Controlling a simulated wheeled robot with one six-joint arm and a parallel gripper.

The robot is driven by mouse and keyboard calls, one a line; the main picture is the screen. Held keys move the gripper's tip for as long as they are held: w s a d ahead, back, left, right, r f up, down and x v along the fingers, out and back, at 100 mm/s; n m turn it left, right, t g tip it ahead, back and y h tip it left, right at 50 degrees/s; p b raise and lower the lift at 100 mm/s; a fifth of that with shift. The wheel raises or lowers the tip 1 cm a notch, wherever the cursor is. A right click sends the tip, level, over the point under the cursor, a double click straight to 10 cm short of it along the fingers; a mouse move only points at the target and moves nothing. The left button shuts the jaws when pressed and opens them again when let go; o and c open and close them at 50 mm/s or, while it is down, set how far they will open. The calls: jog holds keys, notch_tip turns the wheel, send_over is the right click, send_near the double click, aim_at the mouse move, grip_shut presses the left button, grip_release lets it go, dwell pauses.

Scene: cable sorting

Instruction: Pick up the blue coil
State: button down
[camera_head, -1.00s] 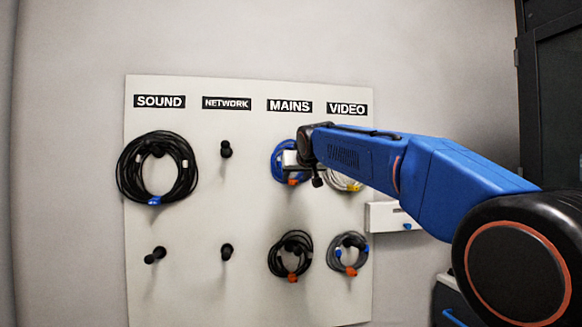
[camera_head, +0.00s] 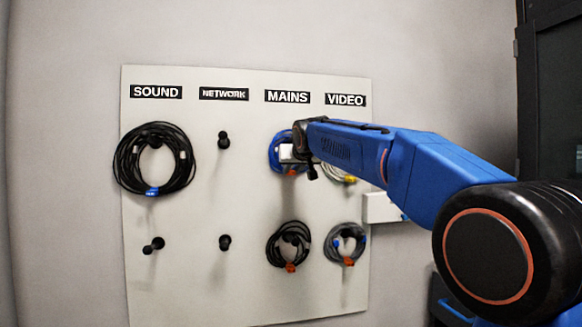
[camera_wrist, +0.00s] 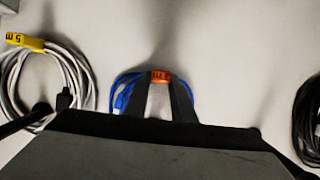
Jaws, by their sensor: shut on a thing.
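The blue coil (camera_head: 276,154) hangs on the upper peg under the MANIS-position label, which reads MAINS. It has an orange tag (camera_wrist: 161,76) at its lower end. My gripper (camera_wrist: 163,88) is at the coil, its two fingers closed around the tagged part in the wrist view. The blue cable (camera_wrist: 124,92) shows beside the fingers there. In the head view my gripper (camera_head: 287,153) covers the middle and right of the coil, and the peg behind it is hidden.
A white coil with a yellow tag (camera_wrist: 24,40) hangs close beside. A black coil (camera_head: 288,245) and a grey coil (camera_head: 345,244) hang below. A large black coil (camera_head: 155,160) hangs under SOUND. The NETWORK pegs (camera_head: 223,140) are bare. A white box (camera_head: 381,208) sits at the board's right edge.

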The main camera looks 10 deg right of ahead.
jog(key=r+v, duration=0.1)
jog(key=v, duration=1.4)
jog(key=shift+r, duration=0.45)
